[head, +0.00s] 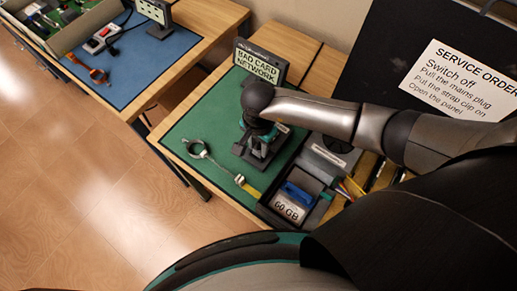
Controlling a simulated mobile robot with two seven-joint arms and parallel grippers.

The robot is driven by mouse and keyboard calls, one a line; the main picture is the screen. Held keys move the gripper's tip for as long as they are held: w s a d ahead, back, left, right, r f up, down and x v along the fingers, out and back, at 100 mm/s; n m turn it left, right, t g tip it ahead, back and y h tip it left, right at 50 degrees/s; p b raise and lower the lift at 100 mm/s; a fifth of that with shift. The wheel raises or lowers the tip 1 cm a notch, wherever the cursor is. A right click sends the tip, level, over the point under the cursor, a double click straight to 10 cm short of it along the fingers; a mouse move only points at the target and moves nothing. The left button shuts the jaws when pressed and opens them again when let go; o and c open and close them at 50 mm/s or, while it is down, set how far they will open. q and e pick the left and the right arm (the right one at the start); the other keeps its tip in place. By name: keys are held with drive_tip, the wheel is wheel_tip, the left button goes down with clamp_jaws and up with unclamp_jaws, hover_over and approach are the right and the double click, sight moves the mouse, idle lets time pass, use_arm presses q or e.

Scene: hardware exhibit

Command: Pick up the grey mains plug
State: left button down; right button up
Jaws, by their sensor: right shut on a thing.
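My right gripper (260,148) points down low over the green mat (199,116), just in front of the sign reading "BAD CARD NETWORK". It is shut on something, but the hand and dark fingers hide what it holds. I cannot make out the grey mains plug clearly anywhere; whether it is the thing between the fingers I cannot tell. My left gripper is not in view.
The sign (260,64) stands behind the gripper. A black tray (270,217) with a "60 GB" part is at front right. A black board (402,43) stands at right. Another bench (128,62) stands upper left.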

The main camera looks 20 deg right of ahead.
sight(259, 148)
drive_tip(key=shift+r, duration=0.1)
wheel_tip(259, 148, up, 20)
drive_tip(key=shift+f+p, duration=0.1)
drive_tip(key=shift+p, duration=0.3)
idle(0.4)
